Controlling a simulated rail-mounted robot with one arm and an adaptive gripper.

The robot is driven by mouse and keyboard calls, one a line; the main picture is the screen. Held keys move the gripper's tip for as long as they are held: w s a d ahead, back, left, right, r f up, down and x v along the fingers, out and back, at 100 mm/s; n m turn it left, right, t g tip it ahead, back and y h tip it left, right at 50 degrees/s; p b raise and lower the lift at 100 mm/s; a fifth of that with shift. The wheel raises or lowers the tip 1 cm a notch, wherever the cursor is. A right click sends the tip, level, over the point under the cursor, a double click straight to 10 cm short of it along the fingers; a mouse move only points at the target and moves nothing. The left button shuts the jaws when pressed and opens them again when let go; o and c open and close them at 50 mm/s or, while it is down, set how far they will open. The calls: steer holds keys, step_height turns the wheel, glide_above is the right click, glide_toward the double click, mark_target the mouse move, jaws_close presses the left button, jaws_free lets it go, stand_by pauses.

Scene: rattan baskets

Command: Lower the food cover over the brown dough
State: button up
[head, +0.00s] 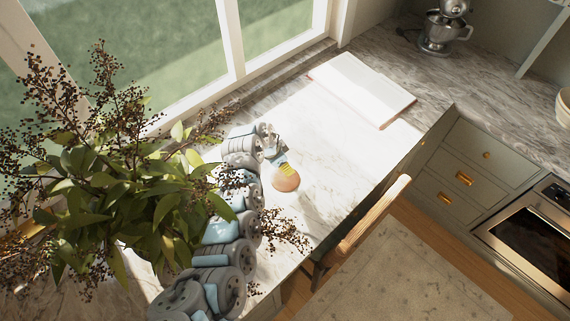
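My arm reaches across the marble counter (345,140), and my gripper (281,163) is at its far end. I cannot make out a separate food cover. Whether the fingers are open or shut on something is too small to see, and so is whether the brown thing touches the counter.
A leafy plant with dark berries (120,190) fills the left, overlapping my arm. A flat white board or open book (360,88) lies farther back. A stand mixer (440,32) stands at the back. A wooden chair (365,225) is at the front edge. Counter right of my gripper is clear.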

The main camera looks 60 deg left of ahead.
steer(key=v, duration=1.2)
stand_by(0.3)
steer(key=shift+w, duration=0.15)
